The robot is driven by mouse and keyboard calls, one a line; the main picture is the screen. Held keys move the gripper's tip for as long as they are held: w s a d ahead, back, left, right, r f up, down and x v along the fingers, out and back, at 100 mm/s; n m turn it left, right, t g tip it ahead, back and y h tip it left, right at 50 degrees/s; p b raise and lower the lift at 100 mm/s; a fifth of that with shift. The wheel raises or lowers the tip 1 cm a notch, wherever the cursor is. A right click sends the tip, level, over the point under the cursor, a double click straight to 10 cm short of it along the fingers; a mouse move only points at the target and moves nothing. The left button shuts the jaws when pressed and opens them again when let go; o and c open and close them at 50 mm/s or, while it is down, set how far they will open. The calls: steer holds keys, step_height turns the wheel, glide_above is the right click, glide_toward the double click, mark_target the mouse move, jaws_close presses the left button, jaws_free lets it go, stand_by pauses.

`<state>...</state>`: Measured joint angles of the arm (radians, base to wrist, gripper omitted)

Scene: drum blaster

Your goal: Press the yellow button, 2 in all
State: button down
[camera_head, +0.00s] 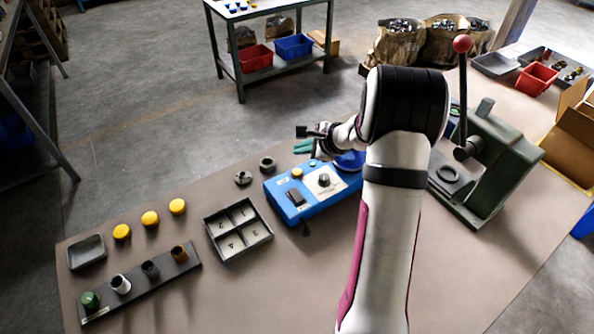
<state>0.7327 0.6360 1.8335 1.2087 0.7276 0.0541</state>
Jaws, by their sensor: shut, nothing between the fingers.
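A blue control box (285,208) stands on the table in the middle of the view. A small yellow button (297,172) is on its top face, near the back left, beside a small green button (312,163). A black switch (295,197) and a black knob (323,180) are on the same face. My gripper (302,131) is shut and empty. In the picture it appears above and behind the box, apart from the yellow button. My arm hides the right end of the box.
Three yellow caps (150,218) lie at the left. A rack with several cylinders (150,269) and a divided tray (238,227) stand left of the box. A green lever press (490,165) stands right of my arm.

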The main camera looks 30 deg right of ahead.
mark_target(301, 173)
step_height(301, 173, up, 4)
steer(key=shift+f, duration=0.15)
steer(key=shift+f, duration=4.4)
steer(key=shift+f, duration=0.45)
steer(key=shift+f, duration=0.45)
steer(key=shift+r, duration=0.9)
